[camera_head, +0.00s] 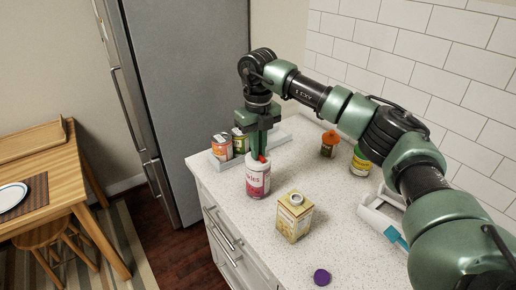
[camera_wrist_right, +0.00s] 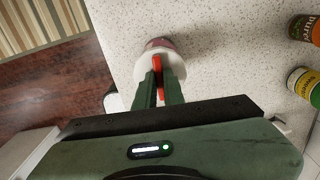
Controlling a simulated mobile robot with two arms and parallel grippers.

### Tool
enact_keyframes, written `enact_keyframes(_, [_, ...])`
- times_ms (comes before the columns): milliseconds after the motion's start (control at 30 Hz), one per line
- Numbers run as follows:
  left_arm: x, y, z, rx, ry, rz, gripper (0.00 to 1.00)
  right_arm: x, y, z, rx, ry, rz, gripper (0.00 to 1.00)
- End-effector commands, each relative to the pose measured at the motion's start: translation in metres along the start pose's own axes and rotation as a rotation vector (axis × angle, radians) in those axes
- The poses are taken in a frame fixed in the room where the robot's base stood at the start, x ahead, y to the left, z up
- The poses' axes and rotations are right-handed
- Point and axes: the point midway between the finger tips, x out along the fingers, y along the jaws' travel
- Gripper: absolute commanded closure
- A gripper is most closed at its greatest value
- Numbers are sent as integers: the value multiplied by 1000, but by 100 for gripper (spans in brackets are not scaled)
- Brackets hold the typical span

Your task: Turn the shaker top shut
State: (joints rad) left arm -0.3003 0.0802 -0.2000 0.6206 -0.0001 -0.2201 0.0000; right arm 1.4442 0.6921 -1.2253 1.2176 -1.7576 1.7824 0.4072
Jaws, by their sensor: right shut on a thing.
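The shaker (camera_head: 258,182), white with a pink label, stands upright near the counter's left edge. It has a white lid (camera_wrist_right: 144,68) with a raised red piece (camera_wrist_right: 157,63) on top; the red shows as a small patch in the head view (camera_head: 262,158). My right gripper (camera_head: 258,152) points straight down over the shaker. Its green fingers (camera_wrist_right: 160,80) are shut on the red piece of the shaker top in the right wrist view. The fingers hide part of the lid. My left gripper is not in view.
A pale carton (camera_head: 292,218) stands right of the shaker. Cans (camera_head: 222,147) on a light tray are behind it. The counter's edge is close on the left.

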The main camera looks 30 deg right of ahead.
Motion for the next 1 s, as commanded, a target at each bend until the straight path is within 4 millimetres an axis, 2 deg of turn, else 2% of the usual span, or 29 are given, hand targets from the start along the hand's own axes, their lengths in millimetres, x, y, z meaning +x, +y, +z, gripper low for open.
enact_keyframes(300, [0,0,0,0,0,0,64,0,0,0,0,1,0,100])
enact_keyframes(333, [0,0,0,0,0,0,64,0,0,0,0,1,0,85])
enact_keyframes(400, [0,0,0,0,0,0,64,0,0,0,0,1,0,68])
enact_keyframes(767, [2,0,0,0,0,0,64,-3,0,0,-1,-1,0,68])
enact_keyframes(867, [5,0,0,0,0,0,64,-14,0,1,-1,-2,1,68])
enact_keyframes(1000, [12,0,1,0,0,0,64,-38,1,1,-1,-3,0,68])
